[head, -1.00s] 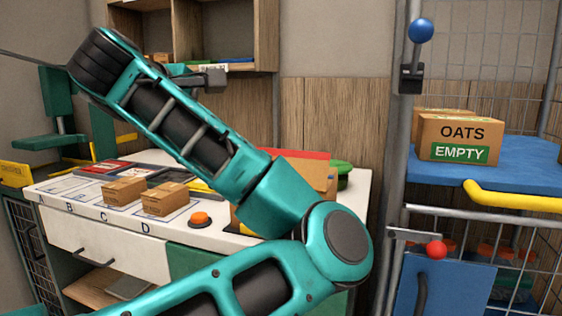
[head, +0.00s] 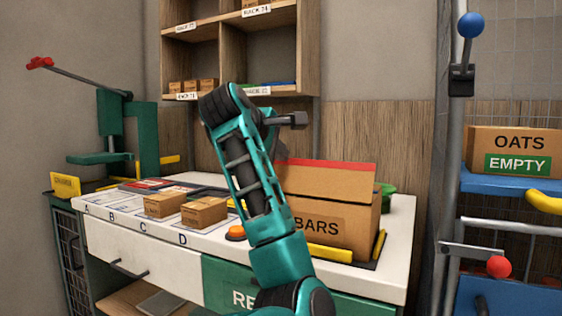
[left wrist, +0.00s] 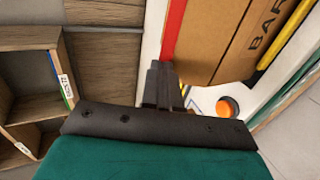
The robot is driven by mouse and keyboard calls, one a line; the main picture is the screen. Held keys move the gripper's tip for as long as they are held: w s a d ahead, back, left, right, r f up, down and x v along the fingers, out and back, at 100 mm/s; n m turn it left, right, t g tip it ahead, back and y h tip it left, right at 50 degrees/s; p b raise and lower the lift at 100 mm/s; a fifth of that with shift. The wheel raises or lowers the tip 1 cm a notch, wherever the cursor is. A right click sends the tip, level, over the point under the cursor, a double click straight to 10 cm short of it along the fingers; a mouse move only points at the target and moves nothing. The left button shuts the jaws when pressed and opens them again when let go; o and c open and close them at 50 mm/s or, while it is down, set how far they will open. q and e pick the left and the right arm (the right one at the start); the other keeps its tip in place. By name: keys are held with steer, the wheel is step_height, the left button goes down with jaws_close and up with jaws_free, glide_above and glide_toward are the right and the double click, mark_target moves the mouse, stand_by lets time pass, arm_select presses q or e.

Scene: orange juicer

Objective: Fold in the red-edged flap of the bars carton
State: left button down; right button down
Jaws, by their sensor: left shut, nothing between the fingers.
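The bars carton (head: 345,230) stands on the white worktop at the right, partly hidden behind my left arm. Its brown flap (head: 330,182) stands raised above the "BARS" face, with a red strip along the top edge. My left gripper (head: 298,119) is shut and empty, above and behind the flap's left part, apart from it in the head view. In the left wrist view the shut fingers (left wrist: 162,88) are near the red edge (left wrist: 174,28) of the carton (left wrist: 225,40); I cannot tell whether they touch. The carton's inside is hidden. My right gripper is not in view.
Yellow stops (head: 330,253) edge the carton's spot. An orange button (head: 235,233) and two small cartons (head: 204,212) are to its left. Wooden shelves (head: 240,50) hang behind. A wire cage with an oats carton (head: 515,150) is at the right.

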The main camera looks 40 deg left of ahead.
arm_select(q)
steer(key=shift+w+a+f, duration=0.15)
steer(key=shift+w+f, duration=0.15)
steer(key=shift+w, duration=0.3)
